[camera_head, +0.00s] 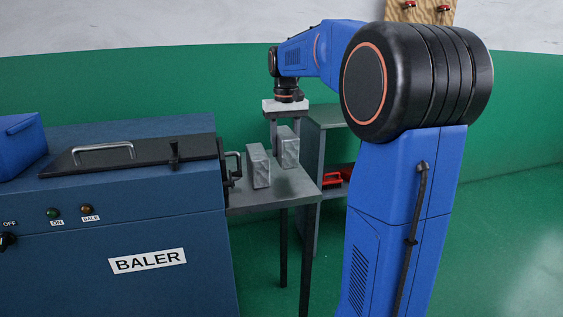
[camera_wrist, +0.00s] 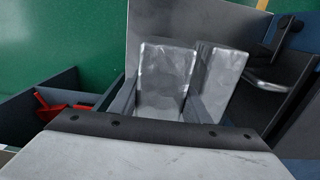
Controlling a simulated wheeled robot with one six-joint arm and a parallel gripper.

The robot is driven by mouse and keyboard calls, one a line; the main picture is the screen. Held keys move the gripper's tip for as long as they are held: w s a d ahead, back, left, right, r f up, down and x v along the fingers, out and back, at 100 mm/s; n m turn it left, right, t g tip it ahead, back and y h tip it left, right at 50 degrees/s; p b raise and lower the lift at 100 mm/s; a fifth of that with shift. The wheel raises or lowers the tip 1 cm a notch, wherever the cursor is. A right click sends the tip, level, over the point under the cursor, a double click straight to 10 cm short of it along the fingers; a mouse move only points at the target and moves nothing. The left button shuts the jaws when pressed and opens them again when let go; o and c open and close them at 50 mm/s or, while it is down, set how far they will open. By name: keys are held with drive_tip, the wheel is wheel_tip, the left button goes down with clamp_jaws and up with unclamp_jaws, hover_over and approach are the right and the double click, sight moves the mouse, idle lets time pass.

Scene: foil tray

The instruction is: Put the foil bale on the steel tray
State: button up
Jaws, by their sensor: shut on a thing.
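The grey steel tray (camera_head: 255,203) is a flat surface on dark legs beside the baler. Two silvery foil bales are over it. My gripper (camera_head: 286,135) points down and is shut on the right foil bale (camera_head: 288,153), with a finger on each side. A dark patch lies on the tray below this bale, which looks raised a little. In the wrist view the held bale (camera_wrist: 163,80) is upright between the fingers (camera_wrist: 160,102). The other foil bale (camera_head: 259,168) stands upright to its left in the head view, and close to its right in the wrist view (camera_wrist: 222,80).
The blue baler (camera_head: 150,225), with a black lid and handle, adjoins the tray at the left. A grey shelf unit (camera_head: 327,117) with a red object (camera_head: 333,180) stands close behind at the right. The tray's front right part is bare.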

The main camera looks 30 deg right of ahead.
sight(285, 132)
drive_tip(key=shift+f, duration=2.45)
drive_tip(key=shift+f, duration=0.1)
drive_tip(key=o, duration=1.3)
wheel_tip(285, 132, up, 12)
drive_tip(key=shift+r, duration=0.1)
drive_tip(key=s+a+f+n+t, duration=0.1)
drive_tip(key=s+a+f, duration=0.4)
drive_tip(key=s, duration=0.5)
drive_tip(key=s+a+f+n+t, duration=0.1)
drive_tip(key=s+a+f+t, duration=0.1)
drive_tip(key=s+a+f, duration=0.3)
drive_tip(key=s+a+f+n+t, duration=0.1)
drive_tip(key=s+a+f, duration=0.4)
drive_tip(key=s+f, duration=0.6)
drive_tip(key=shift+s+a+f+t, duration=0.1)
drive_tip(key=shift+s+a+t, duration=0.1)
drive_tip(key=shift+s, duration=0.9)
drive_tip(key=shift+s+a+f+t, duration=0.1)
drive_tip(key=shift+s+t, duration=0.1)
drive_tip(key=shift+s, duration=0.9)
